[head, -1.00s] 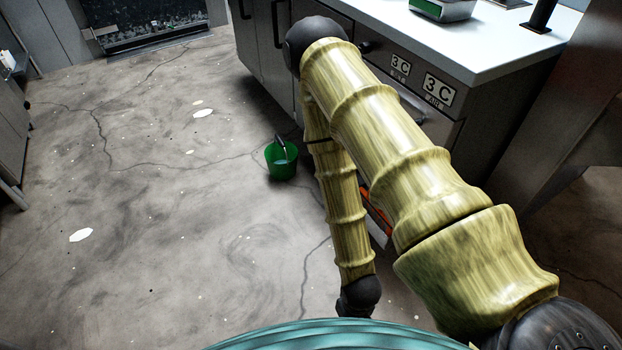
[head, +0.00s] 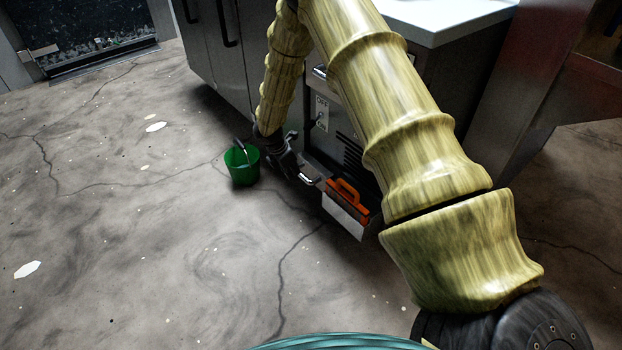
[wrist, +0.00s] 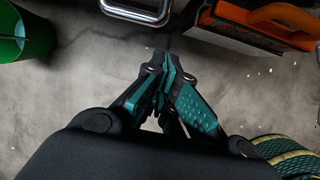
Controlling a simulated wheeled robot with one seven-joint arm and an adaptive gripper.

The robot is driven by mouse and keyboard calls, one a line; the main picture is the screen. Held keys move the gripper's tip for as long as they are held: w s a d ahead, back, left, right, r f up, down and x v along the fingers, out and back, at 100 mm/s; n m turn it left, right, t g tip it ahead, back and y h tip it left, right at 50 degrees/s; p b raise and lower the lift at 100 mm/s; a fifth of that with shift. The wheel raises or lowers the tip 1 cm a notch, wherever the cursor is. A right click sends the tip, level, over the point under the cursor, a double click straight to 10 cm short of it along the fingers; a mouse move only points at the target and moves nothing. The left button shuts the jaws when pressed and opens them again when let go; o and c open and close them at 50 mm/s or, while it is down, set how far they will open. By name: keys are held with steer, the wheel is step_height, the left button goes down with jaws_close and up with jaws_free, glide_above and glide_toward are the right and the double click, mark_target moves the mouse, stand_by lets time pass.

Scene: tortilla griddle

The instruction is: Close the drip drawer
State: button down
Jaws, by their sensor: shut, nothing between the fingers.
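The drip drawer shows as a low metal front with a bar handle (head: 309,178) at the foot of the grey cabinet, and the handle also shows at the top of the wrist view (wrist: 136,12). It appears to stick out from the cabinet; how far is hard to tell. My gripper (head: 295,172) is low, close by the handle on its left in the head view. In the wrist view my gripper (wrist: 167,65) is shut with its fingertips together and empty, apart from the handle, with floor showing between them.
A green bucket (head: 242,166) stands on the floor just left of my gripper. An orange-handled box (head: 347,206) stands right of the handle, by the cabinet. A switch panel (head: 321,115) is above. The floor at left and front is clear.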

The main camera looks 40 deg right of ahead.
mark_target(310, 180)
steer(key=shift+h, duration=0.3)
steer(key=d+f+b, duration=0.1)
steer(key=d+f, duration=0.1)
steer(key=w+d+f+b, duration=0.1)
steer(key=d+f+b, duration=0.1)
steer(key=d+f, duration=0.1)
steer(key=w+d+f+b, duration=0.1)
steer(key=d+f+b, duration=0.1)
steer(key=f, duration=0.1)
steer(key=shift+d+f, duration=0.1)
steer(key=shift+d, duration=0.2)
steer(key=shift+w+d+b, duration=0.1)
steer(key=shift+d+b, duration=0.4)
steer(key=shift+d, duration=0.35)
steer(key=shift+d+r, duration=0.1)
steer(key=shift+r, duration=0.1)
